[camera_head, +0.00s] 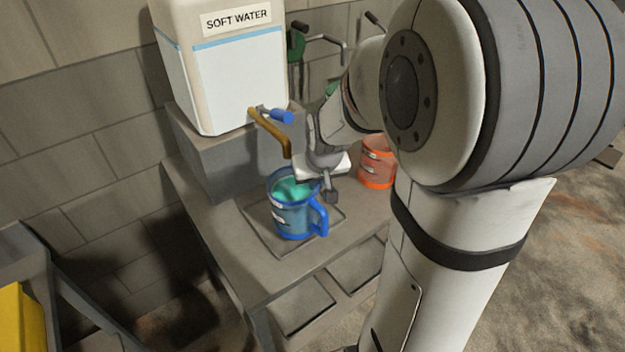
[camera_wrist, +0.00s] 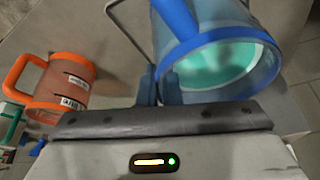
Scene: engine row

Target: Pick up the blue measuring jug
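The blue measuring jug (camera_head: 294,222) stands upright on a square plate on the stone bench, below the brass tap, with teal liquid inside. Its blue handle (camera_head: 321,218) faces front right. In the wrist view the jug (camera_wrist: 262,75) fills the upper right, with its handle (camera_wrist: 176,18) reaching up from the rim. My gripper (camera_head: 328,192) is just above the jug's right side, close to the handle. In the wrist view my gripper's fingers (camera_wrist: 159,87) stand a narrow gap apart beside the jug's rim, with nothing seen between them. Whether a finger touches the jug is unclear.
An orange jug (camera_head: 376,163) stands behind and to the right, also left in the wrist view (camera_wrist: 66,84). A "SOFT WATER" tank (camera_head: 240,75) with a brass tap (camera_head: 272,132) and blue lever rises behind the jug. Empty square plates (camera_head: 300,300) lie lower in front.

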